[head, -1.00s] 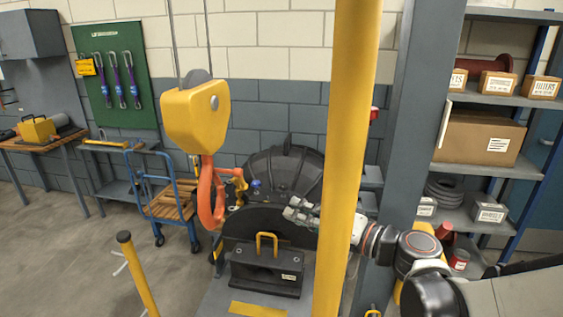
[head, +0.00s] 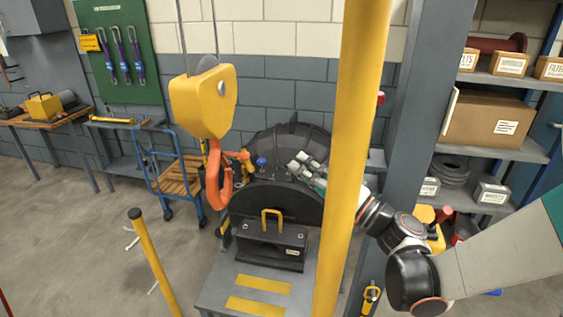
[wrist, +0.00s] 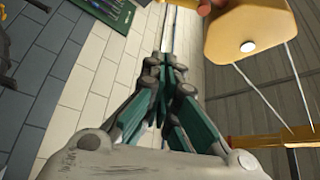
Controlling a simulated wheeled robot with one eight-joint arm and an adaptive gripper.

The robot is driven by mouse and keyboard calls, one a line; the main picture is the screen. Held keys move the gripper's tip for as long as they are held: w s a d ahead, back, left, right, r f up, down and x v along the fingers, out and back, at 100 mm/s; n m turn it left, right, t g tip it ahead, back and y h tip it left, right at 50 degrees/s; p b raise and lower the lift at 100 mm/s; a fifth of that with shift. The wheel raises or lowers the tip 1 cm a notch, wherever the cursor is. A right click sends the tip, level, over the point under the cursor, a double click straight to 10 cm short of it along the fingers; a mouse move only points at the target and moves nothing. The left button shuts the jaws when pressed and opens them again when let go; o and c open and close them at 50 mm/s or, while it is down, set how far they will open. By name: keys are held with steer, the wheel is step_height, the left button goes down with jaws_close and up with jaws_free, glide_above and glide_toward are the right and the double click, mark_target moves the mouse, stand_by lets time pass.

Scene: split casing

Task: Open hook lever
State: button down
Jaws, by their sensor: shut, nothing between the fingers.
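The yellow hook block (head: 203,102) hangs from cables at the middle left of the head view, with the orange hook (head: 213,180) below it. An orange lever-like part (head: 243,158) shows just right of the hook; whether it belongs to the hook is unclear. My gripper (head: 300,164) is shut and empty, right of the hook and apart from it, in front of the dark round casing (head: 278,142). In the wrist view the closed fingers (wrist: 168,68) point upward, and the yellow block (wrist: 250,42) is at upper right.
A yellow post (head: 352,130) stands upright in front of my arm. A black box with a yellow handle (head: 270,242) sits on a grey platform below the hook. A shorter yellow post (head: 152,262) and a blue cart (head: 178,180) stand left. Shelves (head: 500,148) are at right.

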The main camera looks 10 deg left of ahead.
steer(key=w+a, duration=0.1)
steer(key=a, duration=0.8)
steer(key=shift+w+r+b, duration=0.2)
steer(key=shift+w+b, duration=0.05)
steer(key=shift+b, duration=0.15)
steer(key=shift+d, duration=0.1)
steer(key=shift+s+f+m, duration=0.1)
steer(key=shift+m, duration=0.4)
steer(key=shift+h, duration=0.3)
